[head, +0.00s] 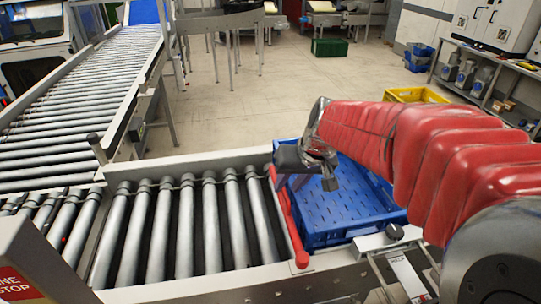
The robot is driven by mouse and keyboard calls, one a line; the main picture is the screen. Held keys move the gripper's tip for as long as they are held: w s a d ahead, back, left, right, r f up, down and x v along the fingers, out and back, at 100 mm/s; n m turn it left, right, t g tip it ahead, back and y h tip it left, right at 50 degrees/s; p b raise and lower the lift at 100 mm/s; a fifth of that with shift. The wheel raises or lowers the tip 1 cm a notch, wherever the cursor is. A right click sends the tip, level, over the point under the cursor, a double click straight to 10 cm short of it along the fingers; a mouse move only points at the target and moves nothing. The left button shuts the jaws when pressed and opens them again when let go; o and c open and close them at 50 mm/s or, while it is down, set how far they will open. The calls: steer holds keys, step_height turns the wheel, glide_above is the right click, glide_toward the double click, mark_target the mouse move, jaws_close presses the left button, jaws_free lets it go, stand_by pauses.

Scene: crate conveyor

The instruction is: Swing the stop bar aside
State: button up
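The red stop bar (289,220) lies across the right end of the near roller conveyor (183,262). Its near end is a rounded red knob by the conveyor's front rail. Its far end lies close to my gripper (308,182), which hangs over the bar's far part and the left edge of a blue crate. I cannot tell whether the gripper touches the bar, and the spread of its fingers is unclear from this angle. The blue crate (352,232) sits just right of the bar, empty as far as I see, partly hidden by my red-sleeved arm.
The near rollers left of the bar are bare. A second roller conveyor (72,105) runs away at the left. A dark-knobbed post (97,149) stands where they meet. A yellow crate (416,95) sits on the floor behind my arm. A stop sign panel (17,284) is at lower left.

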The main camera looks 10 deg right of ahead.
steer(key=shift+w+a+f, duration=0.1)
steer(key=shift+w+f, duration=0.1)
steer(key=shift+f, duration=0.25)
jaws_close()
stand_by(0.5)
